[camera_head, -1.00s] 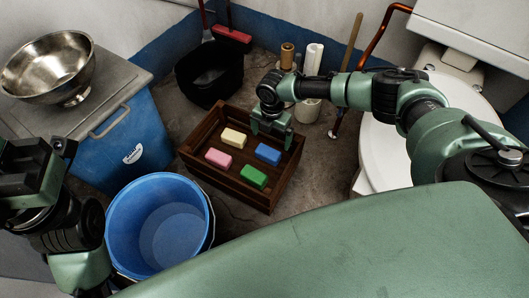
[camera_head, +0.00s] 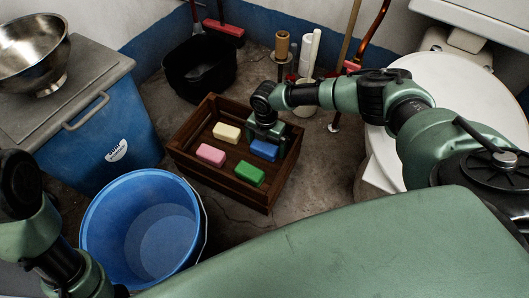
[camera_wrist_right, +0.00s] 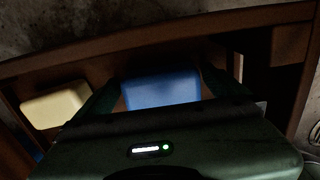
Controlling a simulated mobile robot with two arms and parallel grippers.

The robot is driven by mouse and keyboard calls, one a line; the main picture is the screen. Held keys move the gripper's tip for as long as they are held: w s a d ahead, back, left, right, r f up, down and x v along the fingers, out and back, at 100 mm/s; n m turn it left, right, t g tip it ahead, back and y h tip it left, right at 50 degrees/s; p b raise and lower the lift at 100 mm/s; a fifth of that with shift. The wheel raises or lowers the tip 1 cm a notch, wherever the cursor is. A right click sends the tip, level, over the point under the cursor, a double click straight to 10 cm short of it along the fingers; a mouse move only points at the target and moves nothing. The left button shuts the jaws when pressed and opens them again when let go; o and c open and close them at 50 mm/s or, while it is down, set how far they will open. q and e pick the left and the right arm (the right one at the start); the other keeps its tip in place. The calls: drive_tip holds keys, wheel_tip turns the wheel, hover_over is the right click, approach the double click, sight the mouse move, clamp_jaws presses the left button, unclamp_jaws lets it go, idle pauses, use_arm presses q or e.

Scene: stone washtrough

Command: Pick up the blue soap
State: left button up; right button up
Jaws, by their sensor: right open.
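The blue soap (camera_head: 264,151) lies in a brown wooden crate (camera_head: 225,188), toward its right side. My right gripper (camera_head: 266,139) is low over the crate, right at the blue soap and partly covering it in the head view. In the right wrist view the blue soap (camera_wrist_right: 162,91) shows between the two spread fingers of the right gripper (camera_wrist_right: 163,84). I cannot tell whether the fingers touch it. My left arm shows at the left edge of the head view, but its gripper does not show clearly.
Cream (camera_head: 227,132), pink (camera_head: 211,155) and green (camera_head: 249,173) soaps share the crate. A blue bucket (camera_head: 95,235) stands in front left, a black tub (camera_head: 200,72) behind, and a white toilet (camera_head: 460,90) to the right. The cream soap (camera_wrist_right: 55,105) is left of the gripper in the wrist view.

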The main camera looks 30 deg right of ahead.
drive_tip(key=shift+c, duration=0.3)
drive_tip(key=c, duration=1.3)
